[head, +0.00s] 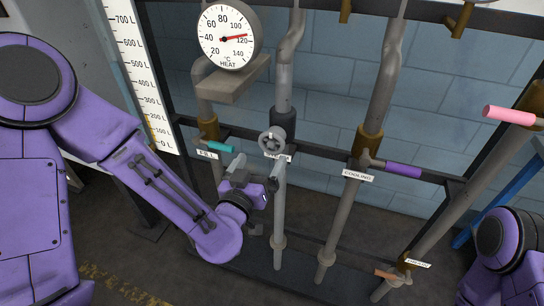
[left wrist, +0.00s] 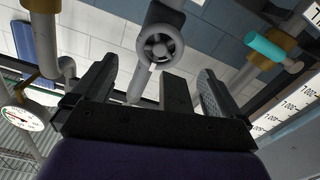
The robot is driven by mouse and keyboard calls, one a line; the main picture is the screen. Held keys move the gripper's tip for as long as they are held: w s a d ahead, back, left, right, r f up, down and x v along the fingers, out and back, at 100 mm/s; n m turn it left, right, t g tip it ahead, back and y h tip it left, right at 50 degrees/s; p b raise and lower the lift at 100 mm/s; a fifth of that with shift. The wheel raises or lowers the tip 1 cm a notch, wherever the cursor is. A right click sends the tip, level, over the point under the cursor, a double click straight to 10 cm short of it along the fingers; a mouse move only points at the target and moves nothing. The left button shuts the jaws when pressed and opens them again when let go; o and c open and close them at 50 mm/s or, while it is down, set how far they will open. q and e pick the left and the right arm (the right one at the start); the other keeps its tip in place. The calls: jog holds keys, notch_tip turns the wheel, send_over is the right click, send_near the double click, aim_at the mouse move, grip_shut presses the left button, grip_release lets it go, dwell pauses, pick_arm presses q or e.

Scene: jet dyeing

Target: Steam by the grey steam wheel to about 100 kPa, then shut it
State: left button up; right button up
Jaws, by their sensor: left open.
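The grey steam wheel (head: 272,141) sits on a vertical pipe in the middle of the head view, its label partly covered. In the left wrist view the spoked wheel (left wrist: 160,47) shows at the top, between and beyond the fingers. My left gripper (head: 256,176) is open and empty just below the wheel, apart from it as far as I can see. Its two spread fingers also show in the left wrist view (left wrist: 157,75). A small round gauge (left wrist: 22,120) is at the left edge there, too small to read. My right gripper is out of view.
A HEAT dial (head: 228,38) reads between 100 and 120 °C. The teal FILL handle (head: 219,146) is left of the wheel, the purple COOLING handle (head: 404,170) right. A pink handle (head: 508,115) and an orange handle (head: 386,274) are further right. Vertical pipes flank the wheel.

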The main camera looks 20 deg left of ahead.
aim_at(270, 145)
pick_arm(q)
jog(key=w, duration=0.1)
jog(key=w+p, duration=0.1)
jog(key=shift+w+r+p, duration=0.25)
jog(key=shift+w+p, duration=0.05)
jog(key=shift+w, duration=0.1)
jog(key=w, duration=0.2)
jog(key=w+p, duration=0.1)
jog(key=w, duration=0.1)
jog(key=shift+w+d+f, duration=0.15)
jog(key=shift+w, duration=0.55)
jog(key=shift+f, duration=0.1)
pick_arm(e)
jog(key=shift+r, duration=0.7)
pick_arm(q)
jog(key=c, duration=0.9)
jog(key=shift+c, duration=0.3)
